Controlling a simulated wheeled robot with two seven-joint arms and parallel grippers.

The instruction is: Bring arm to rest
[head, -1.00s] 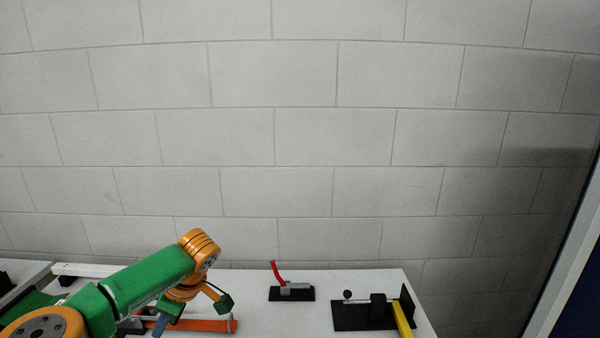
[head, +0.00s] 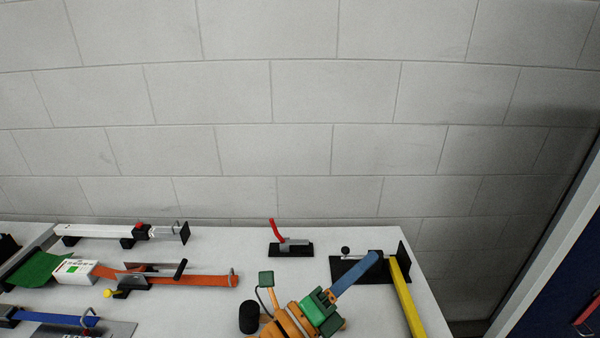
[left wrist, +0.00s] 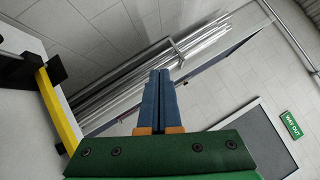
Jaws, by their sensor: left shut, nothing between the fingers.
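My left gripper (head: 373,257) is at the lower right of the head view, its blue fingers pointing up and right across the black fixture plate. In the left wrist view its two blue fingers (left wrist: 160,74) lie side by side, shut with nothing between them. My left arm (head: 290,325), orange and green, comes in at the bottom edge. Whether the fingers touch the fixture or are above it, I cannot tell. My right gripper is out of view.
The white table (head: 215,315) carries a black fixture (head: 345,268) with a yellow bar (head: 406,300), a red-handled clamp (head: 291,248), an orange strip (head: 205,281) and a white rail (head: 95,232). The left wrist view shows metal bars (left wrist: 115,90) and a door (left wrist: 250,125).

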